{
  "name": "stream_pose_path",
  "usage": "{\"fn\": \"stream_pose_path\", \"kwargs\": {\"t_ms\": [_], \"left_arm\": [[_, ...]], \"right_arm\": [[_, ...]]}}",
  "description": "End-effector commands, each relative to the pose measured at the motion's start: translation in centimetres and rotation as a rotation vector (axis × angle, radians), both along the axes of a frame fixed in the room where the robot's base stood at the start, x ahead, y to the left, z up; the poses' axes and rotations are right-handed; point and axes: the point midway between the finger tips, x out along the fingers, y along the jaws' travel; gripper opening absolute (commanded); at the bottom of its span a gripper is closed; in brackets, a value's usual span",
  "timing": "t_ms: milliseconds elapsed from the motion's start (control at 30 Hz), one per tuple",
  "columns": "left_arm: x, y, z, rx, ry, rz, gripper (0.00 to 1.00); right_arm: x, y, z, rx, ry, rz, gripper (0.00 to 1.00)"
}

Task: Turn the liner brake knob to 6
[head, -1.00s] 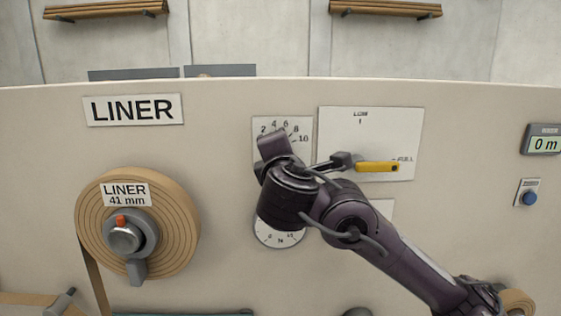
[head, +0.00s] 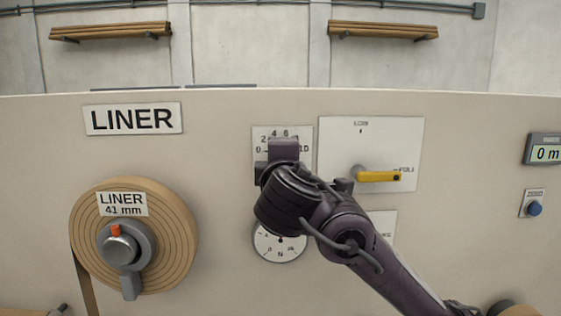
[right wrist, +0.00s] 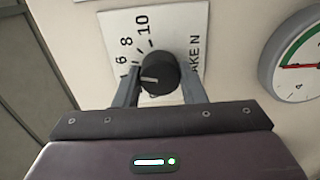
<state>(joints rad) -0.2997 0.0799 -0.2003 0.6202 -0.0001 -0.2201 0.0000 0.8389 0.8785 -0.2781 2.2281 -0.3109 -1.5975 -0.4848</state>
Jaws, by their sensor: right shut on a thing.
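The liner brake knob (right wrist: 162,66) is black and round with a white pointer line, on a white scale plate (right wrist: 178,22) in the right wrist view. My right gripper (right wrist: 160,76) has one finger on each side of the knob and is shut on it. The pointer line aims left, at a part of the scale just below the 6 that the left finger hides. The numbers 6, 8 and 10 are readable there. In the head view my right gripper (head: 282,152) covers the knob, and the plate (head: 306,134) shows around it. My left gripper is not in view.
A yellow lever (head: 378,176) sits on a white panel (head: 400,140) right of the scale plate, close to my right arm. A round gauge (head: 280,250) lies below my wrist. The liner roll (head: 175,240) is at the left, and a blue button (head: 534,209) at the far right.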

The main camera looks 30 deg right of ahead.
Motion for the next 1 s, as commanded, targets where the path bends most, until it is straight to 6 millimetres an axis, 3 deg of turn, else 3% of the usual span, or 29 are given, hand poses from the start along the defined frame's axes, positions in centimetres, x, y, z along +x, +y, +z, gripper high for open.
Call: {"fn": "stream_pose_path", "kwargs": {"t_ms": [133,167,333,667,1000], "left_arm": [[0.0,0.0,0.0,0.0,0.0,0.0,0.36],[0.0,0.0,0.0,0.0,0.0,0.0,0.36],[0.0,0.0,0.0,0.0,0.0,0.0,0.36],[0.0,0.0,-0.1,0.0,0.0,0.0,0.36],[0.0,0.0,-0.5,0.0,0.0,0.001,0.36]], "right_arm": [[0.0,0.0,-0.2,-0.001,0.004,-0.001,0.14],[0.0,0.0,-0.2,-0.001,0.004,-0.001,0.38],[0.0,0.0,-0.1,-0.001,0.003,-0.001,0.59],[-0.3,0.3,-0.1,0.0,0.001,0.001,0.59],[-4.9,3.1,-0.1,0.001,-0.001,0.004,0.59]]}}
